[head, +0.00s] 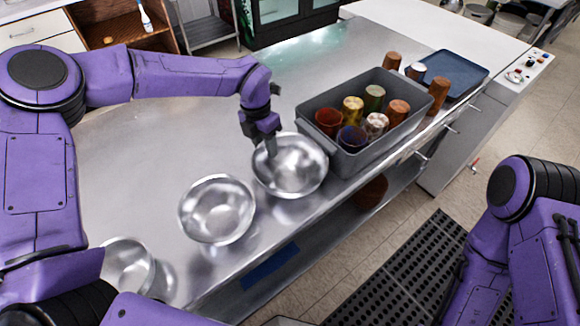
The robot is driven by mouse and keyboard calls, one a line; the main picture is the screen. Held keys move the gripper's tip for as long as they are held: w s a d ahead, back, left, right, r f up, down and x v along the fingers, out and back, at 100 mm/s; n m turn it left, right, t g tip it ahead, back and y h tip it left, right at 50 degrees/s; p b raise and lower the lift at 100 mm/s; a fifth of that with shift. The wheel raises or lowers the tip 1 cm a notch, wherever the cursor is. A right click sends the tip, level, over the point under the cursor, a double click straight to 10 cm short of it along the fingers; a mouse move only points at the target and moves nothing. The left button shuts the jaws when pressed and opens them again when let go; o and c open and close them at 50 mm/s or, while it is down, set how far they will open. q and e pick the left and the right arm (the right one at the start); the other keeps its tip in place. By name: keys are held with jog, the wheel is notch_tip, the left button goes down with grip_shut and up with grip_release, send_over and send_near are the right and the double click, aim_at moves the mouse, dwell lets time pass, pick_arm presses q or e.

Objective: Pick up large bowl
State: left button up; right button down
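Three shiny metal bowls stand in a row on the steel counter (120,180). The farthest bowl (300,177) looks the largest for its distance, so I take it as the large bowl. The middle bowl (217,212) is nearer, and another bowl (128,266) is at the lower left, partly hidden by my body. My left gripper (271,149) points down at the far left rim of the large bowl, its fingertips overlapping the rim. I cannot tell whether the fingers are closed on it. My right arm shows at the right, but its gripper is out of view.
A grey bin (352,168) with several colored cups stands right beside the large bowl. Brown cups (438,93) and a blue tray (455,72) are beyond it. The counter is clear left of the bowls. A black floor mat (400,275) lies below.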

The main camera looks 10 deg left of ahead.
pick_arm(q)
grip_shut()
jog(key=shift+r, duration=0.25)
